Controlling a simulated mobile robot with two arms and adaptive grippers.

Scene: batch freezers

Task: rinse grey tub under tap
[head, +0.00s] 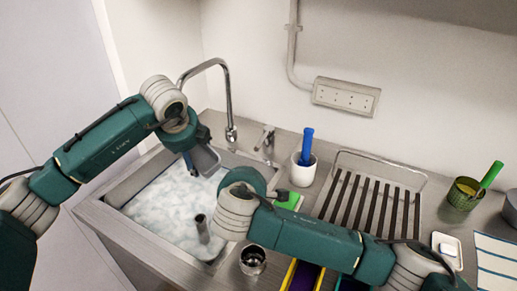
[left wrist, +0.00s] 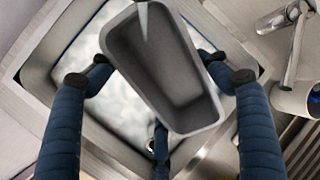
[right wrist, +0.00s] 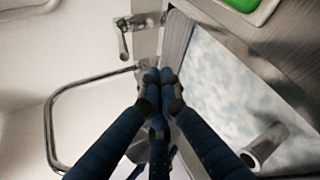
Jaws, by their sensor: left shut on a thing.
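The grey tub (head: 205,159) hangs tilted over the foam-filled sink (head: 122,192), below the tall curved tap (head: 228,90). In the left wrist view the tub (left wrist: 190,85) shows its open inside. My left gripper (head: 190,168) is shut on it; fingers lie along both sides. A narrow pale strip crosses the tub's upper rim; I cannot tell whether it is water. The tap's lever fitting (head: 265,138) stands right of the tap, and shows in the right wrist view (right wrist: 124,38). My right gripper (right wrist: 160,82) is shut and empty, near the sink's back edge; its fingers are hidden in the head view.
A grey cylinder (head: 202,228) stands in the foam. A steel cup (head: 252,261) is at the sink's front right. A green sponge (head: 288,200), a white pot (head: 303,172) with a blue handle and a drying rack (head: 375,160) line the right counter.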

